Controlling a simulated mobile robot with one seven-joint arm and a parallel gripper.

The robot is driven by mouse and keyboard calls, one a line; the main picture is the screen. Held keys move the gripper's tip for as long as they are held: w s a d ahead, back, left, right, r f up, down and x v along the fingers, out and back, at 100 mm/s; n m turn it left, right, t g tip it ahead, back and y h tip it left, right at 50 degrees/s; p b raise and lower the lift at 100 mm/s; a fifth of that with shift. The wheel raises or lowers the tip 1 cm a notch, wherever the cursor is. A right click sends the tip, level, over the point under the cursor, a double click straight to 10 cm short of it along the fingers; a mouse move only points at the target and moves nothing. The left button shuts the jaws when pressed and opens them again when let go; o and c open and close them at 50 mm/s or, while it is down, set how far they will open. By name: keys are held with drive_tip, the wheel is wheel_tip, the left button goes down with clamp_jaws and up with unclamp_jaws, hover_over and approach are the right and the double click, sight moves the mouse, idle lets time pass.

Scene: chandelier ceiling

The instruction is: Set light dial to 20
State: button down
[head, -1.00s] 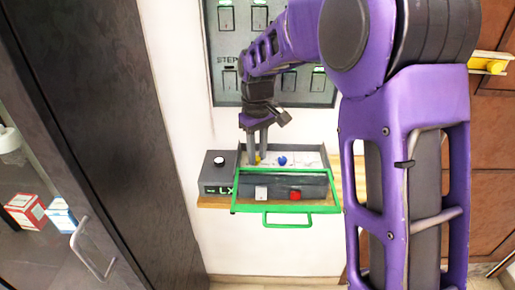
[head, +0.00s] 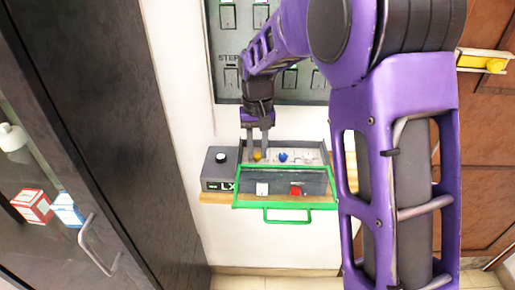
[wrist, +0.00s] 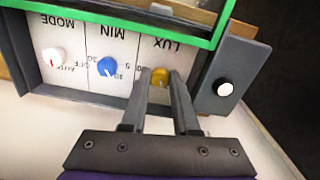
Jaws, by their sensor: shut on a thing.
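The yellow dial (wrist: 159,76) sits under the upside-down LUX label on the white panel (wrist: 90,80) of the control box. It also shows in the head view (head: 257,155). My gripper (wrist: 162,80) has one finger on each side of the yellow dial and is shut on it. The gripper shows in the head view (head: 257,148) reaching down to the box from above. The fingers partly hide the scale around the dial, so its setting cannot be read.
A blue dial (wrist: 107,67) under MIN and a white dial (wrist: 54,58) under MODE are beside it. A green-framed clear cover (head: 271,206) is at the box front. A side unit with a white knob (wrist: 225,89) adjoins the box. A dark cabinet door stands left.

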sight(257, 155)
idle(0.3)
drive_tip(key=c, duration=0.7)
unclamp_jaws()
drive_tip(key=shift+o, duration=0.2)
wheel_tip(257, 155, up, 18)
drive_tip(key=p, duration=0.1)
drive_tip(key=shift+f, duration=0.25)
